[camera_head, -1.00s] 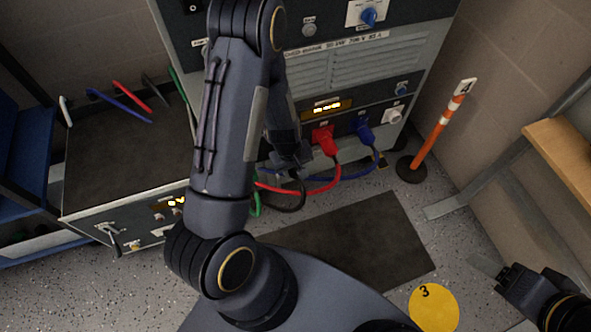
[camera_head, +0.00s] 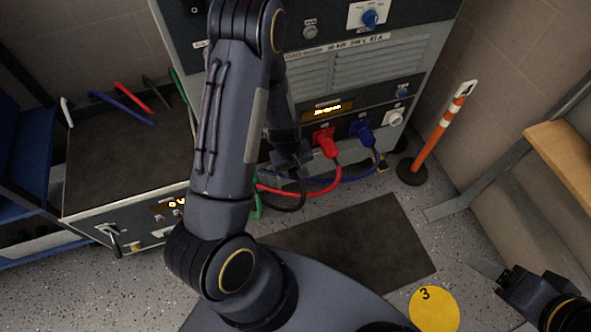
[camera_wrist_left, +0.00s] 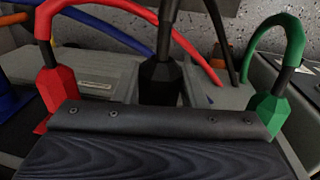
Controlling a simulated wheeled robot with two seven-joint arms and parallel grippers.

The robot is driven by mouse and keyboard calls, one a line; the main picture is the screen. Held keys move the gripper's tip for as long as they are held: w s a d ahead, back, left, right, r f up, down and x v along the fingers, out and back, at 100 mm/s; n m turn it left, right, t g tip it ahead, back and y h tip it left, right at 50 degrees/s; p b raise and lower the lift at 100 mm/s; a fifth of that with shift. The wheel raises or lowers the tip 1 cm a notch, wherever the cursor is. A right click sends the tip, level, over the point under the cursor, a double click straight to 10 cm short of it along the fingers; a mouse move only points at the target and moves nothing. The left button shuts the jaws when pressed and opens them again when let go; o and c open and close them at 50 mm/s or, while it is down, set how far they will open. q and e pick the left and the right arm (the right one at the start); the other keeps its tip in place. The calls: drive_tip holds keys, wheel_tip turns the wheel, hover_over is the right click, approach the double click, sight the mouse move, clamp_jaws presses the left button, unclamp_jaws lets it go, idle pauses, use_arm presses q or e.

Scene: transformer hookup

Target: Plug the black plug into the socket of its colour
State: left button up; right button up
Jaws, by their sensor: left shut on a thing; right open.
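My left gripper (camera_head: 291,158) is at the lower front of the tall cabinet, left of the red plug (camera_head: 325,141). It is shut on the black plug (camera_wrist_left: 160,82), which stands between the red plug (camera_wrist_left: 57,92) and the green plug (camera_wrist_left: 270,112) in the left wrist view. A black cable (camera_head: 292,208) loops down below the gripper. The gripper and arm hide the black plug's front end and the black socket, so I cannot tell whether the plug is seated. My right gripper (camera_head: 487,271) is open and empty, low at the right.
A blue plug (camera_head: 362,131) and a white fitting (camera_head: 394,116) are right of the red plug. A low cabinet (camera_head: 125,165) with loose coloured pieces on top stands at the left. An orange post (camera_head: 437,138) stands at the right. The dark mat (camera_head: 375,245) is clear.

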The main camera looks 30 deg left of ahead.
use_arm(q)
drive_tip(key=shift+w+a, duration=0.85)
drive_tip(key=shift+a, duration=0.15)
drive_tip(key=o, duration=1.2)
drive_tip(key=shift+r, duration=0.15)
drive_tip(key=shift+s+a+r+p, duration=0.1)
drive_tip(key=shift+r+p, duration=0.8)
drive_tip(key=shift+r, duration=0.2)
drive_tip(key=shift+s+a+r+p, duration=0.1)
drive_tip(key=shift+s+r+p, duration=0.05)
drive_tip(key=shift+r+p, duration=0.9)
drive_tip(key=shift+s+a+r+p, duration=0.1)
drive_tip(key=shift+r+p, duration=0.7)
drive_tip(key=shift+r, duration=0.4)
drive_tip(key=r, duration=0.2)
drive_tip(key=r+p, duration=0.1)
drive_tip(key=r, duration=0.2)
drive_tip(key=r+p, duration=0.1)
drive_tip(key=r, duration=0.1)
drive_tip(key=shift+s+a+r, duration=0.35)
drive_tip(key=shift+s, duration=0.05)
